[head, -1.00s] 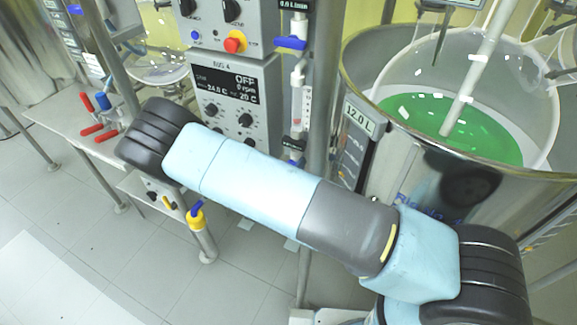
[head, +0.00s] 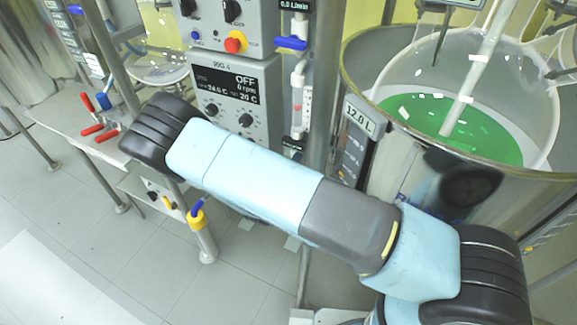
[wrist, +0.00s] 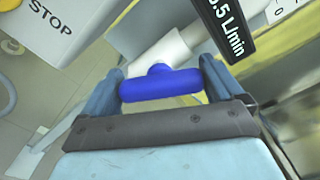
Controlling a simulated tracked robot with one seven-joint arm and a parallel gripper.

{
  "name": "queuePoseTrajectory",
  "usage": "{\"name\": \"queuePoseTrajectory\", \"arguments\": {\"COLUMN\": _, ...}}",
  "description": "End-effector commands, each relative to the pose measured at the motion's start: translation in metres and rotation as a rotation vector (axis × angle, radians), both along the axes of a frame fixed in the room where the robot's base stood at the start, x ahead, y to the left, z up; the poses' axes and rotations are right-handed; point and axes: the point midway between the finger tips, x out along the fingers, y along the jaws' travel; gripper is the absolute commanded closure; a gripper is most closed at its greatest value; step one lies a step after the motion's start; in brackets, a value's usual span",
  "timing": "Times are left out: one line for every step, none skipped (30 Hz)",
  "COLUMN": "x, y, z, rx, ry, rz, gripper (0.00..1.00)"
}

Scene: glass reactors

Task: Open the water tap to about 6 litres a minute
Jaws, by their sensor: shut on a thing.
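In the wrist view my gripper (wrist: 158,82) is shut on the blue tap handle (wrist: 160,87), a T-shaped bar lying crosswise between its two fingers. A white pipe (wrist: 160,55) runs behind the handle. Beside it a black flow display (wrist: 228,30) reads ".5 L/min", its first digit partly cut off by the frame edge. In the head view my gripper is hidden behind my arm.
A steel vessel (head: 400,145) with green liquid (head: 400,105) stands to the right, marked 12.0 L. The control box (head: 237,100) reads OFF and 0 rpm. A STOP box (wrist: 60,25) is close by in the wrist view.

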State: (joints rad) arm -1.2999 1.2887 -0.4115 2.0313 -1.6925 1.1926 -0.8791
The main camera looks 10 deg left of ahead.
Motion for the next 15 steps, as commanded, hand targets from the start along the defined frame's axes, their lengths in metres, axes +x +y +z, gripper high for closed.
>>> {"name": "queuePoseTrajectory", "arguments": {"x": -0.0004, "y": 0.0052, "z": -0.0012, "rx": 0.004, "ry": 0.003, "rz": 0.009, "gripper": 0.36}}
{"name": "queuePoseTrajectory", "arguments": {"x": -0.0005, "y": 0.0052, "z": -0.0014, "rx": 0.004, "ry": 0.004, "rz": 0.01, "gripper": 0.36}}
{"name": "queuePoseTrajectory", "arguments": {"x": -0.0005, "y": 0.0053, "z": -0.0015, "rx": 0.004, "ry": 0.004, "rz": 0.01, "gripper": 0.36}}
{"name": "queuePoseTrajectory", "arguments": {"x": -0.0006, "y": 0.0053, "z": -0.0015, "rx": 0.004, "ry": 0.004, "rz": 0.01, "gripper": 0.36}}
{"name": "queuePoseTrajectory", "arguments": {"x": -0.0006, "y": 0.0053, "z": -0.0016, "rx": 0.004, "ry": 0.004, "rz": 0.01, "gripper": 0.36}}
{"name": "queuePoseTrajectory", "arguments": {"x": -0.0006, "y": 0.0053, "z": -0.0016, "rx": 0.004, "ry": 0.004, "rz": 0.01, "gripper": 0.36}}
{"name": "queuePoseTrajectory", "arguments": {"x": -0.0007, "y": 0.0053, "z": -0.0017, "rx": 0.004, "ry": 0.004, "rz": 0.01, "gripper": 0.36}}
{"name": "queuePoseTrajectory", "arguments": {"x": -0.0007, "y": 0.0053, "z": -0.0017, "rx": 0.004, "ry": 0.004, "rz": 0.01, "gripper": 0.36}}
{"name": "queuePoseTrajectory", "arguments": {"x": -0.0007, "y": 0.0054, "z": -0.0018, "rx": 0.005, "ry": 0.005, "rz": 0.01, "gripper": 0.36}}
{"name": "queuePoseTrajectory", "arguments": {"x": -0.0007, "y": 0.0054, "z": -0.0018, "rx": 0.005, "ry": 0.005, "rz": 0.01, "gripper": 0.03}}
{"name": "queuePoseTrajectory", "arguments": {"x": -0.0008, "y": 0.0052, "z": -0.0018, "rx": 0.005, "ry": 0.004, "rz": 0.009, "gripper": 0.0}}
{"name": "queuePoseTrajectory", "arguments": {"x": -0.0008, "y": 0.005, "z": -0.0018, "rx": 0.005, "ry": 0.004, "rz": 0.009, "gripper": 0.0}}
{"name": "queuePoseTrajectory", "arguments": {"x": -0.0009, "y": 0.0047, "z": -0.0018, "rx": 0.004, "ry": 0.005, "rz": 0.009, "gripper": 0.0}}
{"name": "queuePoseTrajectory", "arguments": {"x": -0.0009, "y": 0.0044, "z": -0.0019, "rx": 0.004, "ry": 0.005, "rz": 0.008, "gripper": 0.0}}
{"name": "queuePoseTrajectory", "arguments": {"x": -0.001, "y": 0.0042, "z": -0.0018, "rx": 0.004, "ry": 0.004, "rz": 0.007, "gripper": 0.0}}
